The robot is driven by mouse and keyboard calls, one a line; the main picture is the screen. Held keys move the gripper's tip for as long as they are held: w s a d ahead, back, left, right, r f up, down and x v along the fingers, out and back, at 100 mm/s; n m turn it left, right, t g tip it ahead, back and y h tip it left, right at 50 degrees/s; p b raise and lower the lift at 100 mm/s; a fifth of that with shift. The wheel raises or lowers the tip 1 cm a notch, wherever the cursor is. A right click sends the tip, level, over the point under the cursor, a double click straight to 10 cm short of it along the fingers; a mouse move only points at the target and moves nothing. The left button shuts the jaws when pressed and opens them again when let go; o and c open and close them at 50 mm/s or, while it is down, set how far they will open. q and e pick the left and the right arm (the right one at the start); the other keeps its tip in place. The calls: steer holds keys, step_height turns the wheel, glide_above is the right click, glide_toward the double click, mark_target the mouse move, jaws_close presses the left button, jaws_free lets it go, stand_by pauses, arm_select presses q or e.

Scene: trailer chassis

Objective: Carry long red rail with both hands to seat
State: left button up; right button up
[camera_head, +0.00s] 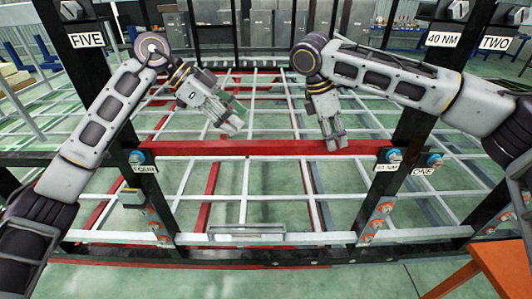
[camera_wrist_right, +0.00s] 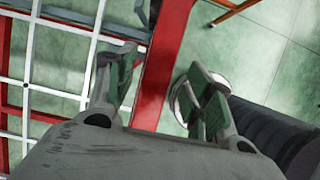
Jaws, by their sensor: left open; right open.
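The long red rail (camera_head: 270,148) lies level across the frame in the head view, its ends at the two dark uprights. My right gripper (camera_head: 337,142) is open, pointing down at the right part of the rail. In the right wrist view the red rail (camera_wrist_right: 162,70) shows between the spread fingers of my right gripper (camera_wrist_right: 166,72); I cannot tell whether they touch it. My left gripper (camera_head: 232,124) is open and empty, angled down just above the rail's middle in the picture, apart from it.
Dark uprights (camera_head: 402,130) carry bolts and labels at both rail ends. A light grid of bars (camera_head: 270,185) spreads below and behind. A grey handle-like bar (camera_head: 246,233) sits at the near edge. An orange stool (camera_head: 490,270) stands at the lower right.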

steer(key=v, duration=0.8)
steer(key=shift+a+r, duration=0.15)
steer(key=shift+r, duration=0.1)
stand_by(0.6)
